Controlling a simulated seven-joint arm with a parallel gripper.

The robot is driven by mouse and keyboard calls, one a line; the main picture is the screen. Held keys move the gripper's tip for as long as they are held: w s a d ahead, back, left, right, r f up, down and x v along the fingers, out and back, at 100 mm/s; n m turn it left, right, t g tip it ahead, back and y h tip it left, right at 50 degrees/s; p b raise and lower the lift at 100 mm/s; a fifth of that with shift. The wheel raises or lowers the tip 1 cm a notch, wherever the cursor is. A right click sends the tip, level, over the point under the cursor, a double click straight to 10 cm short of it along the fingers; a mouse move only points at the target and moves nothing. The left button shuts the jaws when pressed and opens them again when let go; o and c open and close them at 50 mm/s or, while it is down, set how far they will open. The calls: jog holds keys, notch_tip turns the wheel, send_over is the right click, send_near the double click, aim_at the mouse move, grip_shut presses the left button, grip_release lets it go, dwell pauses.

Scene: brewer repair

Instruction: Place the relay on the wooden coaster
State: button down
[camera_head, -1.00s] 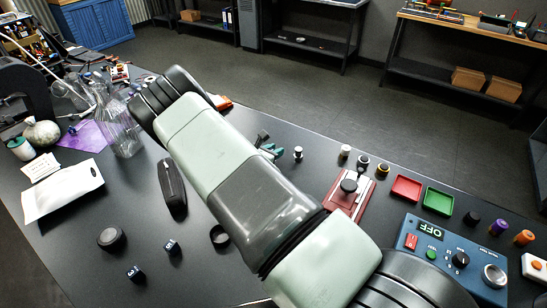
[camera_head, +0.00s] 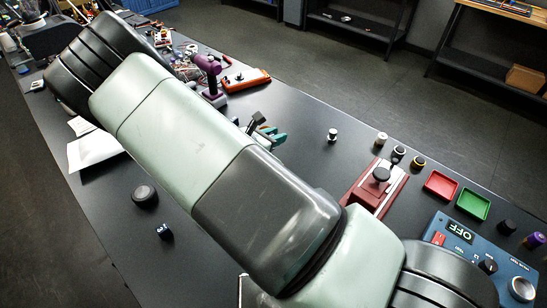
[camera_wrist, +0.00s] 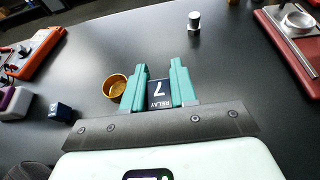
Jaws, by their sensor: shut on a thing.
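My gripper (camera_wrist: 160,90) has teal fingers shut on a dark blue relay (camera_wrist: 159,93) marked "RELAY" and "7" in the wrist view. The table shows beneath and beyond the fingers; I cannot tell the relay's exact height. In the head view, teal finger parts (camera_head: 270,135) show beyond my arm, which hides the rest of the gripper and the relay.
A silver bolt-like part (camera_wrist: 194,20) stands ahead. A red-based device (camera_head: 375,188) is at right. Dark table between them is clear.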

notch_tip(320, 180, down, 8)
jog(key=shift+r, duration=0.15)
dwell(0.4)
jog(key=c, duration=0.9)
grip_release()
